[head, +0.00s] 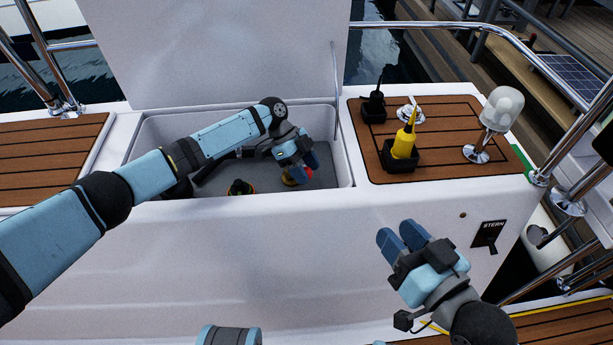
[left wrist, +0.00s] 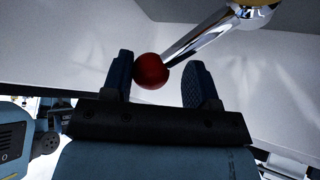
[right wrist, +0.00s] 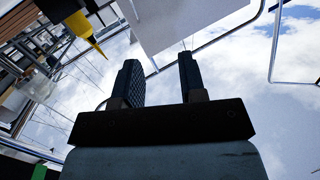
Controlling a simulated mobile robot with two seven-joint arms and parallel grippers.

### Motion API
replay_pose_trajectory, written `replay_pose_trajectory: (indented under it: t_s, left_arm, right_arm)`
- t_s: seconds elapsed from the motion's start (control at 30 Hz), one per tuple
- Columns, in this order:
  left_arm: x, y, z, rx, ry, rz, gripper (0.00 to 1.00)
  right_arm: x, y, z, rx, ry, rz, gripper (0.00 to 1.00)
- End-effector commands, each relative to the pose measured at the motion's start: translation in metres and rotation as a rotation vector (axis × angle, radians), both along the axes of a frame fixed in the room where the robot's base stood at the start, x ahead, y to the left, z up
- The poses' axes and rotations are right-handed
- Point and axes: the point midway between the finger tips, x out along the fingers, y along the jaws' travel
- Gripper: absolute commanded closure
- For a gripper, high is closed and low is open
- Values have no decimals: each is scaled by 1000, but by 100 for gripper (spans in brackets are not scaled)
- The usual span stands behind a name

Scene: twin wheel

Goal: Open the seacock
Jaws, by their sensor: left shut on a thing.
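My left gripper (head: 306,166) reaches down into the locker and is shut on the handle at the red knob. The knob lies between the fingers, against the left finger in the left wrist view. My right gripper (head: 397,232) is open and empty, in front of the white locker wall.
The locker's rim (head: 240,198) surrounds my left arm, and its lid (head: 220,50) stands raised behind. A dark fitting (head: 240,187) is on the locker floor. On the right teak deck stand a yellow bottle (head: 404,143), a black radio (head: 375,106) and a white lamp (head: 502,106).

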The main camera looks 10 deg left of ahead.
Motion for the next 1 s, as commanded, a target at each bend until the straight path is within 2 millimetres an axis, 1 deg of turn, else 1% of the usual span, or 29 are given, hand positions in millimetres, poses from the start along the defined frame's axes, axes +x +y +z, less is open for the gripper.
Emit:
replay_pose_trajectory:
  t_s: [0.03, 0.27, 0.73, 0.77, 0.8, 0.83, 0.87, 1.0]
  left_arm:
    - [0, 1, -4, 1, 30, 2, 89]
    - [5, 3, 0, -10, 93, 2, 89]
    - [5, 4, 1, -9, 108, 0, 89]
    - [5, 4, 1, -9, 108, 0, 39]
    - [5, 4, 1, -10, 106, 0, 30]
    - [5, 4, 1, -10, 106, 0, 23]
    - [6, 4, 1, -11, 105, 0, 21]
    - [6, 3, 3, -13, 103, 0, 21]
  right_arm:
    - [2, -1, -1, -5, -13, -2, 62]
    - [6, -3, 7, -22, -61, -3, 62]
    - [7, -4, 4, -37, -68, 0, 62]
    - [7, -4, 4, -37, -68, -1, 62]
    - [7, -4, 3, -36, -66, -1, 62]
    - [7, -4, 3, -37, -65, -1, 62]
    - [7, -4, 2, -37, -64, 0, 62]
    - [6, -4, 1, -37, -60, 0, 62]
